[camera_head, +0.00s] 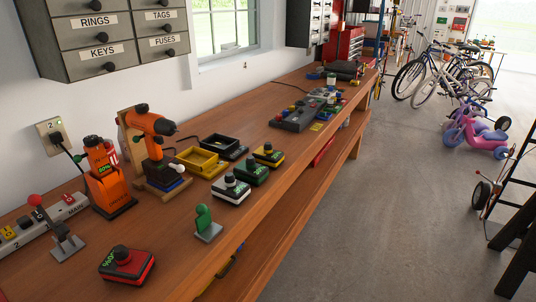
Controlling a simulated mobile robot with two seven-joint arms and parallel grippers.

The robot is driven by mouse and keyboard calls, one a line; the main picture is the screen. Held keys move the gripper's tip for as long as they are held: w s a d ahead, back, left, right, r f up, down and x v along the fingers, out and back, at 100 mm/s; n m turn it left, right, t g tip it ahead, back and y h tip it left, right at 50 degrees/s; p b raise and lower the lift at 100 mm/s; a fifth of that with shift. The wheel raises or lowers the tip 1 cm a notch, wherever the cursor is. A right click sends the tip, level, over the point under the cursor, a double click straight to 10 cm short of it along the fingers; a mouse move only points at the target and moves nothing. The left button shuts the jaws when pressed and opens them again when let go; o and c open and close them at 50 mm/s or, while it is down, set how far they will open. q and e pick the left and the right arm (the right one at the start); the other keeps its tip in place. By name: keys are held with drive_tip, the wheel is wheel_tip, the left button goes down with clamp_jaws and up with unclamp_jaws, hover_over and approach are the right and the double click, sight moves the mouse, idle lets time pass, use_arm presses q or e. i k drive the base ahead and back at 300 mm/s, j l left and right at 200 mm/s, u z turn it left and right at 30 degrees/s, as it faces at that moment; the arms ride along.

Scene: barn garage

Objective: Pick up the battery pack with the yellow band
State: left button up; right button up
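The battery pack with the yellow band (268,156) sits on the wooden workbench (272,213), at the far end of a short row of packs. It is dark with a black knob on top and appears upright. Next to it, nearer to me, stand a pack with a green band (252,173) and a pack with a white band (231,189). A pack with a red band (127,265) lies apart at the bench's near end. Neither of my grippers shows in this view.
An orange drill (151,128) on a stand, an orange charger (106,180), a yellow tray (199,162) and a black tray (224,147) stand behind the packs. A green figure-shaped piece (205,221) stands near the front edge.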

sight(266, 155)
drive_tip(key=i+l+u, duration=0.2)
drive_tip(key=i+l, duration=0.2)
drive_tip(key=l, duration=0.25)
drive_tip(key=i+l+u, duration=0.25)
drive_tip(key=l, duration=0.45)
drive_tip(key=i+l+u, duration=0.1)
drive_tip(key=i+l, duration=0.15)
drive_tip(key=i+l+u, duration=0.1)
drive_tip(key=l, duration=0.4)
drive_tip(key=i+l+u, duration=0.15)
drive_tip(key=l, duration=0.25)
